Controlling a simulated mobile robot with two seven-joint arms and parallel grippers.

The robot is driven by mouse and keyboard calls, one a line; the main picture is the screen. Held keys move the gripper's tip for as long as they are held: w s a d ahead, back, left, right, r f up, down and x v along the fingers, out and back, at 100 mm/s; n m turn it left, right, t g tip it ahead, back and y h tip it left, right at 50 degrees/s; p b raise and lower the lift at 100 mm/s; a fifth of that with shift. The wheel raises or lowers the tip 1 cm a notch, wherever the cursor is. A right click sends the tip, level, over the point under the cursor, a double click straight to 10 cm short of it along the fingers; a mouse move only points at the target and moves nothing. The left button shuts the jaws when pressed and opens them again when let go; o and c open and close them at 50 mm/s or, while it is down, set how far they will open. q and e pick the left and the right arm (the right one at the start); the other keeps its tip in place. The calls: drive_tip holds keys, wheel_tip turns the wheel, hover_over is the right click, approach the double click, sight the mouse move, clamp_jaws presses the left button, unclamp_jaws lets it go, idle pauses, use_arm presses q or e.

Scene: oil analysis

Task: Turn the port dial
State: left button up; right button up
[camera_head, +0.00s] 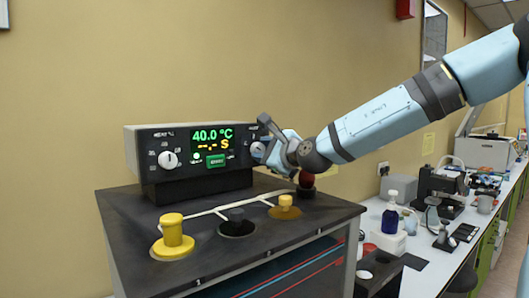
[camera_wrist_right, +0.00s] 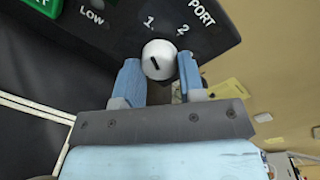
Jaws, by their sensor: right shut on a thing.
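The port dial is a white round knob (camera_wrist_right: 159,60) with a black mark, near the labels PORT, 1 and 2 in the right wrist view. In the head view the dial (camera_head: 258,151) shows at the right end of the black control panel (camera_head: 182,142), partly covered by my gripper. My right gripper (camera_wrist_right: 161,80) has its two blue fingers on either side of the dial and is shut on it. It also shows in the head view (camera_head: 266,146). The panel display reads 40.0 °C in green above yellow dashes and an S. My left gripper is not in view.
A second white knob (camera_head: 168,159) is at the panel's left. A crowded lab bench (camera_head: 432,265) stands at right.

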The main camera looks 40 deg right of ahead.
drive_tip(key=o, duration=0.9)
drive_tip(key=shift+s, duration=0.1)
drive_tip(key=shift+s, duration=0.55)
drive_tip(key=s, duration=0.4)
drive_tip(key=s+b, duration=0.1)
drive_tip(key=s, duration=0.3)
drive_tip(key=s+a+r+b, duration=0.1)
drive_tip(key=s, duration=0.3)
drive_tip(key=shift+s, duration=0.25)
